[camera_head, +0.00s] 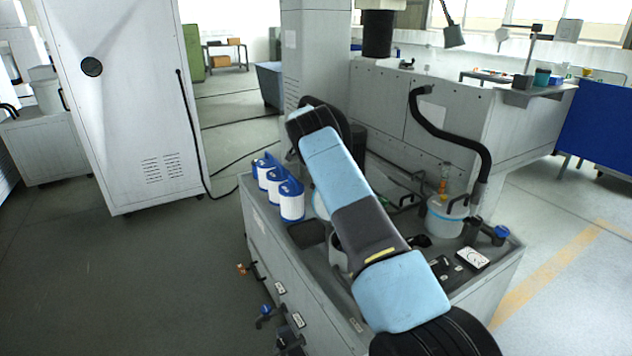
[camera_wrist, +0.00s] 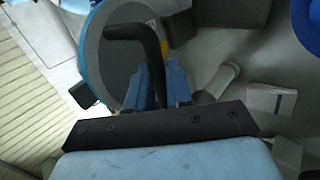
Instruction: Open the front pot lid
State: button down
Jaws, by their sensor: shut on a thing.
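In the wrist view, a round dark grey pot lid (camera_wrist: 118,67) with a blue rim lies at the upper left. It carries a bent black handle (camera_wrist: 125,31). My gripper (camera_wrist: 164,75) has its two blue fingers shut on the lower end of this handle. I cannot tell whether the lid is raised from its pot. In the head view, my arm crosses the bench and hides my gripper. A grey pot (camera_head: 337,250) shows only partly beside the arm, and its lid is hidden.
The grey bench (camera_head: 285,262) holds several blue-and-white filter cartridges (camera_head: 291,203) at the left. A small white box (camera_head: 472,258) lies at the front right. Floor at the left is clear.

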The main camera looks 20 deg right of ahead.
jog(key=shift+w+a+f, duration=0.3)
jog(key=shift+a+f, duration=0.05)
jog(key=shift+a, duration=0.05)
jog(key=c, duration=1.3)
grip_release()
jog(key=shift+c, duration=0.2)
jog(key=shift+o, duration=0.8)
jog(key=shift+w+f, duration=0.2)
jog(key=shift+o, duration=0.4)
jog(key=shift+a+r, duration=0.1)
jog(key=shift+s+d+r, duration=0.1)
jog(key=shift+d+r, duration=0.05)
jog(key=shift+d, duration=0.2)
jog(key=shift+r, duration=0.1)
